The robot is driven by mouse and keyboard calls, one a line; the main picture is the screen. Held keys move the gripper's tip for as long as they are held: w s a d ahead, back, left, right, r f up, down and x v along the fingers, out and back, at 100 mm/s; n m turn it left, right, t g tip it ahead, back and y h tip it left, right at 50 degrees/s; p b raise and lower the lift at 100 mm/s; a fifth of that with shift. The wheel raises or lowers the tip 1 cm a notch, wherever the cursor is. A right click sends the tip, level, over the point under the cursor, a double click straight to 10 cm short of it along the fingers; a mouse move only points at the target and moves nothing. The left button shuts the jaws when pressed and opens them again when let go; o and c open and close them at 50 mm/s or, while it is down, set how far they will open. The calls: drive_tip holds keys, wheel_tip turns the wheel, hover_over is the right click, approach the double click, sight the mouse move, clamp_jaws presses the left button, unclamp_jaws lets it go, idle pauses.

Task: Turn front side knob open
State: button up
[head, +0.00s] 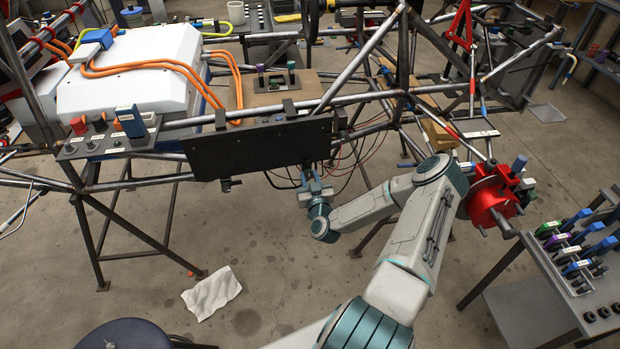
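A black panel (255,150) hangs upright on the front of the tube chassis. A small black knob (229,184) sticks out below its lower left edge. My gripper (309,168) is at the panel's lower right edge, well to the right of that knob. A dark part seems to lie at or behind the fingertips; I cannot tell whether it is another knob or whether the fingers touch it. The fingers are too small to tell open from shut. Which knob counts as the front side knob is not clear from this view.
A small control plate (108,142) with a red knob (79,126) and a blue switch (129,120) sits on the chassis at left. Cables (368,150) hang right of my gripper. White paper (212,293) lies on open floor.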

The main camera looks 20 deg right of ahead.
drive_tip(key=shift+f+m+b, duration=0.1)
drive_tip(key=shift+m+b, duration=0.2)
drive_tip(key=shift+b, duration=0.05)
drive_tip(key=m+b, duration=0.2)
drive_tip(key=m, duration=0.1)
drive_tip(key=shift+f+m+b, duration=0.1)
drive_tip(key=shift+m+b, duration=0.2)
drive_tip(key=shift+b, duration=0.1)
drive_tip(key=m+b, duration=0.2)
drive_tip(key=m, duration=0.2)
drive_tip(key=shift+d+m+b, duration=0.15)
drive_tip(key=shift+m+b, duration=0.15)
drive_tip(key=shift+b, duration=0.1)
drive_tip(key=m+b, duration=0.2)
drive_tip(key=m, duration=0.2)
drive_tip(key=shift+s+f+m, duration=0.1)
drive_tip(key=shift+m, duration=0.2)
drive_tip(key=shift+m+b, duration=1.1)
drive_tip(key=shift+m, duration=1.1)
drive_tip(key=o, duration=1)
drive_tip(key=shift+c, duration=0.2)
